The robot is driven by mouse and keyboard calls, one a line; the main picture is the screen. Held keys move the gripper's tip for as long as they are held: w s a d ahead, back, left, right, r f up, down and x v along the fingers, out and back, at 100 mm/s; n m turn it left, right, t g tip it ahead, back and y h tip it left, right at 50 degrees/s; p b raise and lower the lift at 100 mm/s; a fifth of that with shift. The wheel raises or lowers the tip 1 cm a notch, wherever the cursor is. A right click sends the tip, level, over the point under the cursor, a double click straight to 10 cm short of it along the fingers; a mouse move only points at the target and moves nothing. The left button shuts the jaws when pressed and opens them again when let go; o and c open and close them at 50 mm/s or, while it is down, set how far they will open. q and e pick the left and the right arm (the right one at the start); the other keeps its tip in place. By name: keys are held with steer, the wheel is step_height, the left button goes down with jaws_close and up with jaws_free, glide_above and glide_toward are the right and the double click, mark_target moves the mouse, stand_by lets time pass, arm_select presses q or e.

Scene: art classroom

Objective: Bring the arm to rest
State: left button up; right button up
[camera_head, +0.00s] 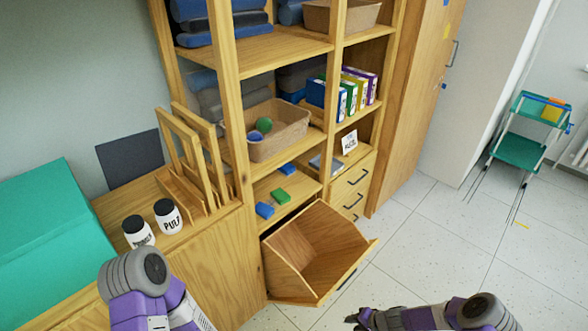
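My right arm comes in along the bottom edge. The dark tip of my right gripper (358,319) is at its left end, low over the floor in front of the open bin, apart from it. The gripper is partly cut off by the frame edge, and I cannot tell whether it is open or shut. My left arm (150,290), purple and grey, rises at the lower left in front of the low cabinet. Its gripper is outside the picture.
A wooden tilt-out bin (312,252) stands open and empty below the shelf unit (250,52). Two white jars (168,217) and a wooden rack (190,160) stand on the low cabinet (215,255). The tiled floor (440,240) at right is clear; a green cart (520,150) stands beyond.

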steer(key=s+a+r+n+g+p, duration=0.1)
steer(key=s+a+r, duration=0.2)
steer(key=s, duration=0.3)
steer(key=s+a+r+n+g+h+p, duration=0.1)
steer(key=s+a+r+n, duration=0.1)
steer(key=s+a+r, duration=0.2)
steer(key=s+a+r+n+g+p, duration=0.1)
steer(key=s+a+r, duration=0.3)
steer(key=s, duration=0.5)
step_height(320, 180, up, 2)
steer(key=shift+a+n, duration=0.25)
steer(key=shift+n, duration=0.15)
